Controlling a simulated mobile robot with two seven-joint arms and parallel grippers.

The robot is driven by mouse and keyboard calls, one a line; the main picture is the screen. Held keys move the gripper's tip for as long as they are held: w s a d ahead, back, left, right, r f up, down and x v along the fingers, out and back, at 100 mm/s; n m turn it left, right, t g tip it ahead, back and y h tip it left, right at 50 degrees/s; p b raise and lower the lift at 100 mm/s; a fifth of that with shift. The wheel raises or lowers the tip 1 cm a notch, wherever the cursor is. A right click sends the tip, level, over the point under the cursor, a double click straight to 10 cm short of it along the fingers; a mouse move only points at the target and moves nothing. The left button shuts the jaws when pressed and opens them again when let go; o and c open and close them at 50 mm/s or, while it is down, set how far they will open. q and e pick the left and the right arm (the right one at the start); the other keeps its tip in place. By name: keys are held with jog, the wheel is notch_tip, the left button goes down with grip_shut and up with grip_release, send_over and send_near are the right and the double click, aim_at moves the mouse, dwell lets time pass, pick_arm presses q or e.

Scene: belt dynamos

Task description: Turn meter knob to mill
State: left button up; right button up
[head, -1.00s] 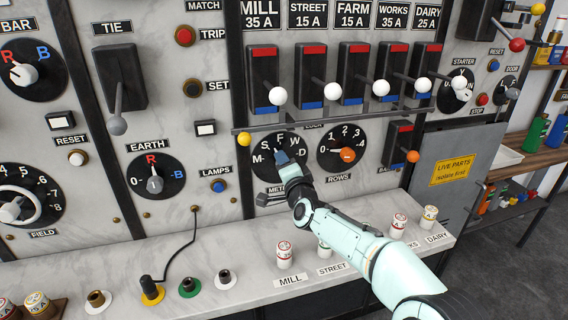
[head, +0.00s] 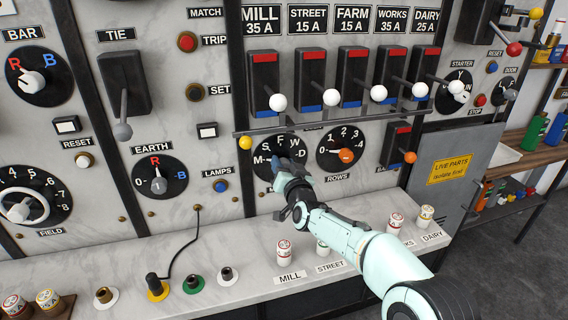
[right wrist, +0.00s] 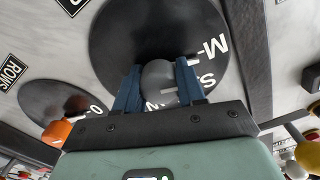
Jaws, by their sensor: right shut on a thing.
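The meter dial (head: 262,170) is a round black plate with white letters, M, S, F, W and D, low on the marble panel. My right gripper (head: 281,165) is at this dial and covers its middle and lower part in the head view. In the right wrist view its two blue fingers (right wrist: 158,72) are shut on the grey meter knob (right wrist: 158,84), one on each side. A white mark on the knob lies toward its S side there. I cannot tell exactly which letter it meets. My left gripper is not in view.
The rows dial (head: 344,148) with its orange knob is close on the right. A rail (head: 320,125) and white-balled switch levers (head: 331,97) are just above. Below, a marble ledge (head: 240,285) carries fuses, including one by the MILL label (head: 289,277).

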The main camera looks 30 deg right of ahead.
jog(key=shift+r+n, duration=0.15)
jog(key=shift+n, duration=0.45)
jog(key=shift+d, duration=0.1)
jog(key=o, duration=1.1)
jog(key=shift+c, duration=0.2)
jog(key=shift+s, duration=0.1)
jog(key=v, duration=1.3)
jog(key=shift+s, duration=0.1)
